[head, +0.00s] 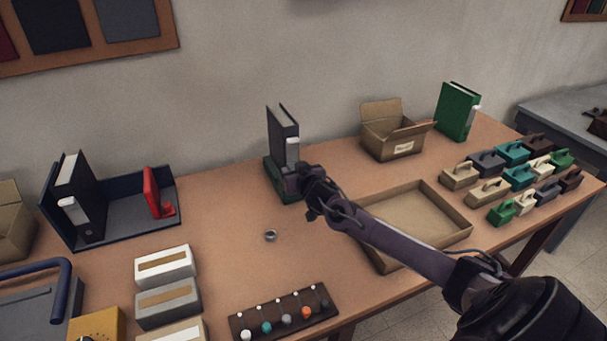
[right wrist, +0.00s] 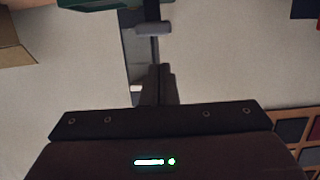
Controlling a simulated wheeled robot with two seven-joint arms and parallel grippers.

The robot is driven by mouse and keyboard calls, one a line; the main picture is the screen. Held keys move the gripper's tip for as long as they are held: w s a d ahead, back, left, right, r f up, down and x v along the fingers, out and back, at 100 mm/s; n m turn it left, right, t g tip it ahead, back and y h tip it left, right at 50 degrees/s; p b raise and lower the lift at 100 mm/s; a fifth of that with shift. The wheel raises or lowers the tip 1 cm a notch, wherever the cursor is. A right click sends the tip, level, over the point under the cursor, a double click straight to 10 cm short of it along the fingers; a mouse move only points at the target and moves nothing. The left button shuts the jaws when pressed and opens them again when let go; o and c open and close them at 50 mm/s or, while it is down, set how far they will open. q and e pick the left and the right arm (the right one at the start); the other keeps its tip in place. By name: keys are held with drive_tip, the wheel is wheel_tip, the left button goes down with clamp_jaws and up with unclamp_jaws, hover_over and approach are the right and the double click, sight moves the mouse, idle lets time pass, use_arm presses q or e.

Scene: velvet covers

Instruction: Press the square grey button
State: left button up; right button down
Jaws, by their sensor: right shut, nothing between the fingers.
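A dark panel (head: 240,322) at the front edge of the table carries a row of small coloured buttons. A grey button (head: 286,319) is in the row between a teal one (head: 266,327) and an orange one (head: 306,312). Its exact shape is too small to tell. My right gripper (head: 291,183) is shut and empty, well behind the panel, in front of a dark binder (head: 282,130). I cannot tell whether it touches the binder. The right wrist view does not show the panel. My left gripper is not in view.
The binder stands by a green base (head: 284,188). A small grey ring (head: 270,235) lies between the gripper and panel. A shallow cardboard tray (head: 449,208) is under my right arm. Pale blocks (head: 168,302) stand left of the panel. Several handled blocks (head: 487,191) fill the right side.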

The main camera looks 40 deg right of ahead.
drive_tip(key=v, duration=0.7)
drive_tip(key=shift+b, duration=0.35)
drive_tip(key=shift+s, duration=0.1)
idle(0.4)
